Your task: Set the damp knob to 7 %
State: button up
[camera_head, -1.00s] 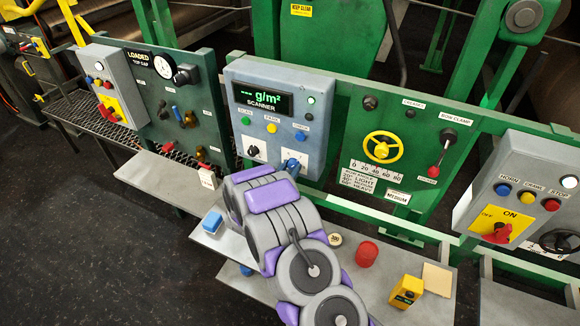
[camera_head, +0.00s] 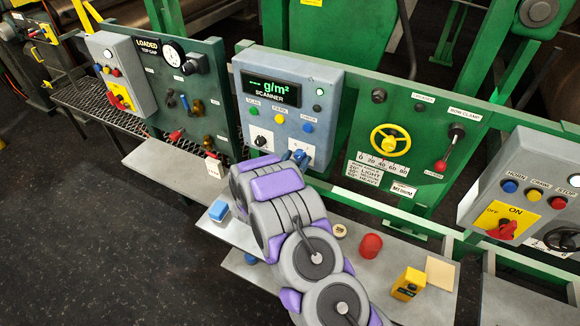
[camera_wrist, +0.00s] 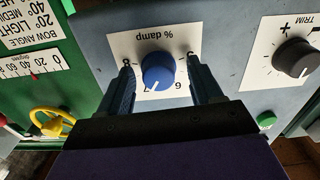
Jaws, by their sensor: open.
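The damp knob (camera_wrist: 158,70) is blue with a white pointer line, on a white dial plate marked "% damp", upside down in the wrist view. The 8, 6 and 5 are readable around it; the pointer aims down, close to the 7, which is partly lost beside the knob. My gripper (camera_wrist: 160,64) is open, with one dark finger on each side of the knob. I cannot tell whether the fingers touch it. In the head view the knob (camera_head: 299,155) is small at the scanner box's lower right, and my arm hides most of the gripper.
The grey scanner box (camera_head: 325,82) shows "--- g/m²". Beside the damp dial is a black TRIM knob (camera_wrist: 294,57). A green button (camera_wrist: 267,120) and a yellow handwheel (camera_wrist: 52,121) are nearby.

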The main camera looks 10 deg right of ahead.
jog(key=v, duration=1.7)
jog(key=shift+a, duration=0.15)
